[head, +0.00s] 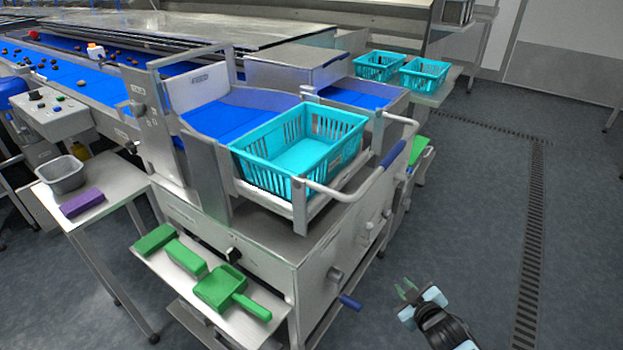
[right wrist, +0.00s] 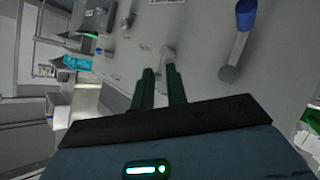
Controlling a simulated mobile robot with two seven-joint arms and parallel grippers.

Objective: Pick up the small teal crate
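Two small teal crates stand side by side on a metal shelf at the back right in the head view, a left one (head: 379,66) and a right one (head: 424,74). A larger teal crate (head: 300,150), with slotted walls and empty, sits in the metal frame at the end of the blue chute. My right gripper (head: 405,286) is low at the bottom right, over the floor and well apart from every crate. Its two green fingers (right wrist: 160,72) are apart with nothing between them. Something teal (right wrist: 77,62) shows small in the right wrist view. My left gripper is out of view.
The metal machine has a bent handrail (head: 350,190) and a blue-gripped lever (head: 350,302) near my right arm. A low shelf holds a green scoop (head: 222,287) and other green tools. A side table holds a grey tub (head: 62,175). The floor (head: 470,210) at right is clear.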

